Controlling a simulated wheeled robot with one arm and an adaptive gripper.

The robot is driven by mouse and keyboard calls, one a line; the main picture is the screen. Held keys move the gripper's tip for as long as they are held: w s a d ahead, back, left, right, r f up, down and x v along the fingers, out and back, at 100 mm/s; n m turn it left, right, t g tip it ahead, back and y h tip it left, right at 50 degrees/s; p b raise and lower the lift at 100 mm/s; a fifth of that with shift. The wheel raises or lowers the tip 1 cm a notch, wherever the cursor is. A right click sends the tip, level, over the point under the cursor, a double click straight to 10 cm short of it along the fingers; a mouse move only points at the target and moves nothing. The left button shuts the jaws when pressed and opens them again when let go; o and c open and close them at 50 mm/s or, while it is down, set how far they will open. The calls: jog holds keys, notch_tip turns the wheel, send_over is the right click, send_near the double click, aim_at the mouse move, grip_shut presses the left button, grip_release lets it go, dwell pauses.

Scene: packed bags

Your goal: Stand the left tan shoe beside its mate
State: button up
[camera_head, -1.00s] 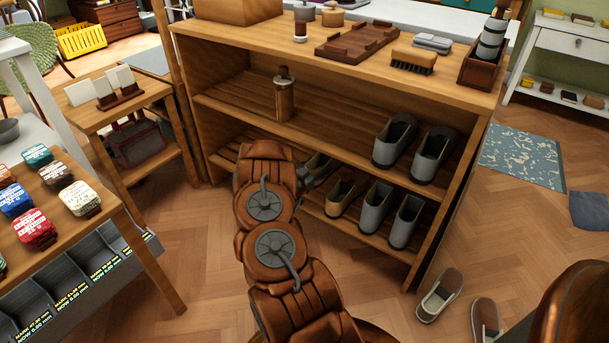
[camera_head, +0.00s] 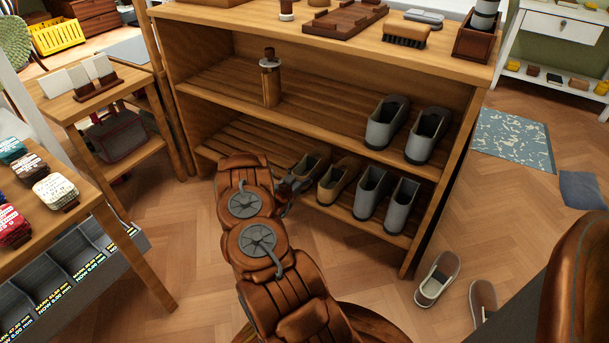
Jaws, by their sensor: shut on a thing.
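The left tan shoe (camera_head: 313,166) is on the lower shelf of the wooden rack, at the left end of the row. It looks upright, and its near end is partly hidden by my gripper. Its tan mate (camera_head: 338,182) stands close on its right, toe outward. My gripper (camera_head: 294,184) is at the near left side of the left shoe, shut on it. The fingertips are small and dark here, and my brown arm covers part of the lower shelf. I cannot tell whether the shoe rests fully on the slats.
Grey shoes (camera_head: 371,193) stand right of the tan pair, and another grey pair (camera_head: 387,122) is on the upper shelf above. A bottle (camera_head: 270,80) stands on that upper shelf. Loose shoes (camera_head: 438,278) lie on the floor at right. A small side table (camera_head: 130,85) is at left.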

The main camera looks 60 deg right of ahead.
jog(key=shift+f, duration=0.1)
jog(key=o, duration=1.6)
jog(key=shift+c, duration=0.2)
jog(key=shift+a, duration=0.1)
jog(key=a+p, duration=0.4)
jog(key=a, duration=0.7)
jog(key=shift+s+a, duration=0.25)
jog(key=shift+a, duration=0.15)
